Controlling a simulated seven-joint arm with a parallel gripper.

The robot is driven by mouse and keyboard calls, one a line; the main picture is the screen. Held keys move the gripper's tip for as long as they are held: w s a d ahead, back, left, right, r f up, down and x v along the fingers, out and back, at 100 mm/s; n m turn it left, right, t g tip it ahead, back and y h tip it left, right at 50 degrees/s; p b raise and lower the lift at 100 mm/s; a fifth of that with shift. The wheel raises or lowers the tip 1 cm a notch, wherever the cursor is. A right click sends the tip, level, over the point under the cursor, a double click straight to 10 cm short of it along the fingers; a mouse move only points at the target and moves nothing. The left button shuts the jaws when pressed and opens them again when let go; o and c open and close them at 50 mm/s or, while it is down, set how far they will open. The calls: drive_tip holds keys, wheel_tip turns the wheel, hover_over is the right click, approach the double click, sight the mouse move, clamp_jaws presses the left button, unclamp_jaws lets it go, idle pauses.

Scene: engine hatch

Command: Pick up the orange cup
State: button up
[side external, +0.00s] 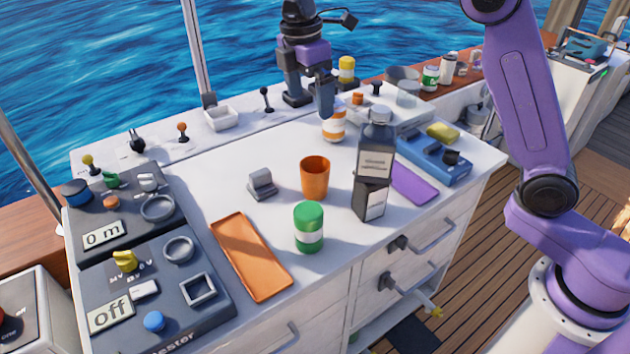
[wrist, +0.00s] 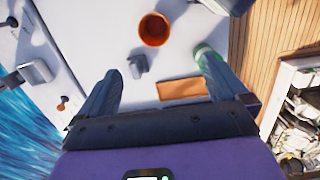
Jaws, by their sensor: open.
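The orange cup (side external: 314,177) stands upright on the white countertop, in the middle of the side view. In the wrist view the cup (wrist: 154,29) shows from above near the top edge, with its opening visible. My gripper (side external: 311,106) is open and hangs above the back of the counter, behind the cup and apart from it. In the wrist view its two fingers (wrist: 158,75) are spread wide with nothing held between them. The cup lies beyond the fingertips.
A green-and-white can (side external: 309,227) stands in front of the cup. Dark bottles (side external: 376,150) stand at its right, and a small grey block (side external: 262,184) at its left. An orange tray (side external: 250,257) lies front left. An orange-and-white container (side external: 333,124) stands close to my gripper.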

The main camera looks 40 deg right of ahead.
drive_tip(key=w, duration=0.2)
approach(316, 178)
drive_tip(key=w+d+f, duration=0.1)
drive_tip(key=f, duration=0.3)
drive_tip(key=w+d+f, duration=0.1)
drive_tip(key=f, duration=0.3)
drive_tip(key=w+d+f, duration=0.1)
drive_tip(key=f, duration=0.4)
drive_tip(key=shift+d, duration=0.1)
drive_tip(key=c, duration=1)
